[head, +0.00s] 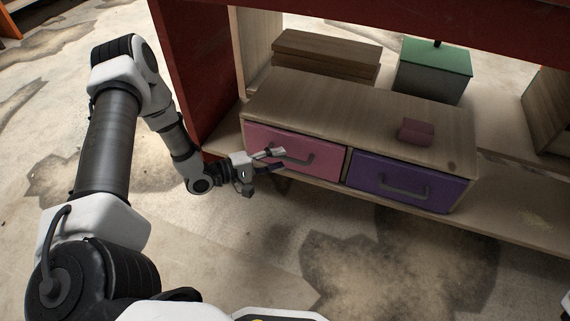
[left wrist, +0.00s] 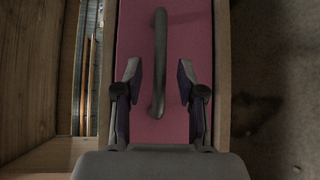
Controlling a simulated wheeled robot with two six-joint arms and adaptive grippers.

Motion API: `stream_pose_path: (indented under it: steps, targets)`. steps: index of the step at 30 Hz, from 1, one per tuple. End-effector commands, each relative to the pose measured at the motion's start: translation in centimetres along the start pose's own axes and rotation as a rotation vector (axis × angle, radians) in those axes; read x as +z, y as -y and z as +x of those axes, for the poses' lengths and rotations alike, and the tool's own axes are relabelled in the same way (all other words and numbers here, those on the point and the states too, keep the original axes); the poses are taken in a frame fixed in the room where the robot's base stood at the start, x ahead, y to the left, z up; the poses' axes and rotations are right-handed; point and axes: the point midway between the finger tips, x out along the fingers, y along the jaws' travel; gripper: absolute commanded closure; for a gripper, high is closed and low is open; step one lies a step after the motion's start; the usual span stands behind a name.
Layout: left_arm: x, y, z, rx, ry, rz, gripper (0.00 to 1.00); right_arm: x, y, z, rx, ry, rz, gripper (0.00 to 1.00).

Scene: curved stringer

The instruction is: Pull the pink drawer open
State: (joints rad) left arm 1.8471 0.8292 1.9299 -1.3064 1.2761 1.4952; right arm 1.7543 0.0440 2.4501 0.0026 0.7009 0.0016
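The pink drawer (head: 262,147) is the left one of two drawers in a low wooden cabinet (head: 340,105), and its front looks flush with the cabinet. Its dark curved handle (head: 299,161) runs across the front. In the left wrist view the pink front (left wrist: 190,35) fills the middle, with the handle (left wrist: 159,60) running up and down. My left gripper (head: 277,160) is at the drawer front. In the left wrist view its fingers (left wrist: 159,80) are apart, one on each side of the handle, with gaps to it. My right gripper is not in view.
A purple drawer (head: 405,184) is to the right of the pink one. A small pink block (head: 416,132) lies on the cabinet top. A green-lidded box (head: 434,70) and brown boards (head: 325,55) stand behind. A red upright panel (head: 200,65) is close to my left arm. The floor in front is clear.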

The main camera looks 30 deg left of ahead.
Motion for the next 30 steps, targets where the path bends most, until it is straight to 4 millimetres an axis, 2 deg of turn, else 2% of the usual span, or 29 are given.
stream_pose_path:
  steps: [1, 4, 13, 16, 17, 30]
  targets:
    - [0.0, 0.6, 1.1, 0.000, 0.003, 0.003, 0.61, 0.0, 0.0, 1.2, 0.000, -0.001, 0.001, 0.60]
    - [0.0, 0.4, 2.4, 0.000, 0.002, 0.002, 0.61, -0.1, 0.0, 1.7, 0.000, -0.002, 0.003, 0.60]
    - [0.0, 0.0, 2.9, -0.001, -0.002, 0.000, 0.61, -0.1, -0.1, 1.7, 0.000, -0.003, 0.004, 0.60]
    - [0.0, 0.0, 2.9, -0.002, -0.002, 0.000, 0.96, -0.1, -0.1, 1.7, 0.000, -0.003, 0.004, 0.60]
    - [0.0, 0.0, 2.9, -0.002, -0.002, 0.000, 1.00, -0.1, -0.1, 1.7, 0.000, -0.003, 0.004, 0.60]
    - [0.5, 0.1, 2.4, -0.004, -0.001, -0.001, 1.00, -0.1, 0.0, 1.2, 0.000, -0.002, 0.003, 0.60]
